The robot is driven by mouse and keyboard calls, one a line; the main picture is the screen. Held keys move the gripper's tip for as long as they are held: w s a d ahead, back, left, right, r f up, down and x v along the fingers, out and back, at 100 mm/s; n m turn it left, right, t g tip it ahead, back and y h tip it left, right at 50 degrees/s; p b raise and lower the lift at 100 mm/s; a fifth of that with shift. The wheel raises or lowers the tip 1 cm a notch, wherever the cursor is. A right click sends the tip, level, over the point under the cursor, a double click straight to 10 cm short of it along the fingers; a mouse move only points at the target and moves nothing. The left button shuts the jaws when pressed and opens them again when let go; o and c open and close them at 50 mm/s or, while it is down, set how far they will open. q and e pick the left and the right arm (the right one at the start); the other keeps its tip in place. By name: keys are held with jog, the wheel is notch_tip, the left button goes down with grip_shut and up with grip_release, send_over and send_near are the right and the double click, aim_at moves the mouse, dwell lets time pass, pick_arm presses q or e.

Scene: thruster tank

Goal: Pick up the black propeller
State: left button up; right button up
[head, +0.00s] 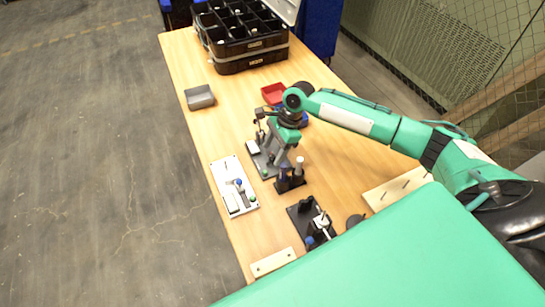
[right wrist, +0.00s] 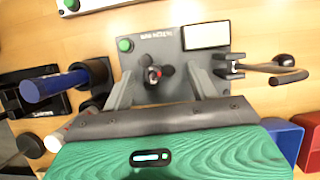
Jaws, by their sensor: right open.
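The black propeller (right wrist: 154,74) shows in the right wrist view, small and lobed with a reddish centre. It is on a grey fixture plate (right wrist: 160,36) with a green button and a pale display. My right gripper (right wrist: 160,80) is open, its two grey fingers on either side of the propeller with gaps left and right. I cannot tell the height of the fingertips over the plate. In the head view my right gripper (head: 273,156) reaches down over the fixture (head: 258,163) and hides the propeller. My left gripper is not in view.
A black stand with a blue-handled tool (right wrist: 62,84) is close left of the fingers. A lever (right wrist: 288,79) sticks out right of the fixture. A white panel (head: 222,170), grey bin (head: 199,97), red bin (head: 273,92) and black organiser case (head: 250,62) are on the table.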

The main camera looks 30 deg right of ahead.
jog(key=shift+a+f, duration=0.2)
jog(key=shift+f, duration=0.2)
jog(key=c, duration=0.9)
jog(key=shift+c, duration=0.6)
jog(key=shift+r, duration=0.15)
jog(key=shift+w+r, duration=0.1)
jog(key=shift+r, duration=0.15)
jog(key=shift+c, duration=1.2)
notch_tip(320, 180, up, 19)
jog(key=shift+r, duration=0.15)
grip_shut()
